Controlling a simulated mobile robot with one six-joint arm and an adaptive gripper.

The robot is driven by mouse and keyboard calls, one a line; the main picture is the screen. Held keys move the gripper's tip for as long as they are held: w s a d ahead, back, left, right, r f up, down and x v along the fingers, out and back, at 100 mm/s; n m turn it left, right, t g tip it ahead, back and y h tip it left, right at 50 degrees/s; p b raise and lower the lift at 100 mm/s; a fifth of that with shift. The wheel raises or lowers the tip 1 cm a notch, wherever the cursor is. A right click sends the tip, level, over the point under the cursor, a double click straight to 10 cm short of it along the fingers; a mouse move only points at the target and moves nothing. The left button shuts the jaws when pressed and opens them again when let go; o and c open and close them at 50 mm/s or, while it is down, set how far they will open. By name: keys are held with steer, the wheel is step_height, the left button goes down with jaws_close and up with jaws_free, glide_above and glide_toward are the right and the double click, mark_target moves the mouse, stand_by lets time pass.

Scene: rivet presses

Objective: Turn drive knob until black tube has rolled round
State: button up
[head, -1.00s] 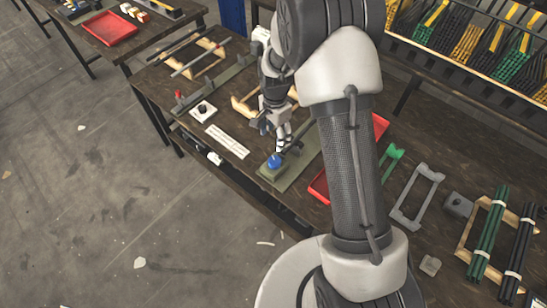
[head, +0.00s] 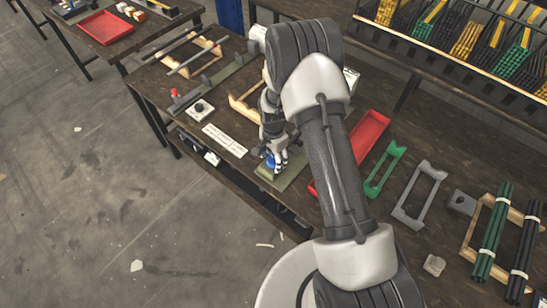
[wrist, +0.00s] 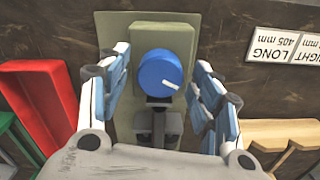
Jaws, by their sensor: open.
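The blue drive knob (wrist: 160,73) has a white pointer line aimed to the lower right in the wrist view. It sits on an olive-green block and plate (wrist: 187,22). In the head view the knob (head: 270,160) is partly covered by my gripper (head: 275,155). In the wrist view my gripper (wrist: 161,68) is open, with one finger on each side of the knob and a visible gap on both sides. A dark grey fitting (wrist: 158,125) lies just below the knob, between the fingers. I cannot make out a black tube at this station; my arm hides part of it.
A red tray (head: 368,135) lies right of the station, with a green bracket (head: 385,170) and grey frame (head: 420,193) beyond. A white label card (head: 225,140) is at left. Black tubes (head: 521,250) lie bundled at far right. Stocked bins stand behind.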

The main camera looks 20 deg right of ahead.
steer(key=shift+c, duration=0.4)
steer(key=c, duration=1)
steer(key=n+b, duration=0.1)
steer(key=n, duration=0.3)
steer(key=shift+n, duration=0.3)
steer(key=o, duration=1.1)
steer(key=shift+r, duration=0.15)
step_height(320, 180, up, 12)
steer(key=shift+f, duration=0.1)
